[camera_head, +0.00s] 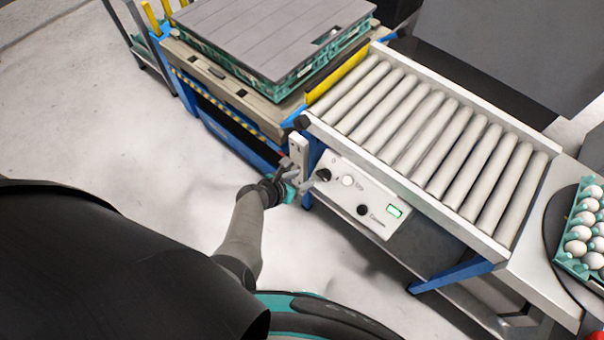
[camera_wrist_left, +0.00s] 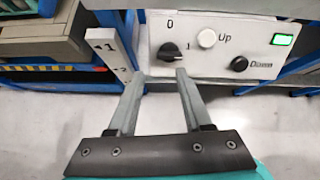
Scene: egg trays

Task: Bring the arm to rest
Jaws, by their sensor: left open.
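My left gripper (camera_head: 293,172) is in front of the left end of the control panel (camera_head: 358,196) on the conveyor's side. In the left wrist view my left gripper (camera_wrist_left: 155,82) shows two grey fingers apart with nothing between them. I cannot tell whether the fingertips touch the panel. My right gripper is not in view.
A roller conveyor (camera_head: 430,135) runs behind the panel. A lift table (camera_head: 240,95) with a covered stack (camera_head: 275,35) stands at the back left. An egg tray (camera_head: 572,265) with white eggs is at the far right. The pale floor (camera_head: 150,140) on the left is clear.

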